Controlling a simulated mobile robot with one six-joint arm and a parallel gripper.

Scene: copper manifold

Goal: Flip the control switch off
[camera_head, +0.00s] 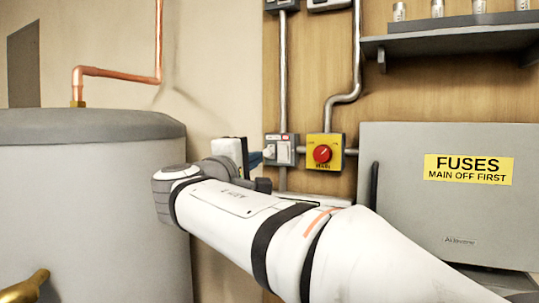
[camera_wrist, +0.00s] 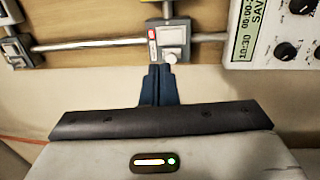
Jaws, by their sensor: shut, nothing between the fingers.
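The control switch looks to be the small grey box with a white plate (camera_head: 283,148) on the wooden board, left of the yellow box with a red rotary knob (camera_head: 323,152). In the wrist view it is a white-faced switch (camera_wrist: 173,38) with a red label strip on its left and a small pale knob at its lower edge. My gripper (camera_head: 266,154) is shut and empty, its blue fingers (camera_wrist: 162,70) close together. The fingertips are right at the switch's lower edge in the wrist view; I cannot tell whether they touch. The switch's position is too small to read.
A grey fuse box (camera_head: 450,220) with a yellow label stands right of the switches. A large grey tank (camera_head: 90,190) with copper pipe is at left. A shelf (camera_head: 450,38) is above. In the wrist view, a panel with display and knobs (camera_wrist: 275,35) is at right.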

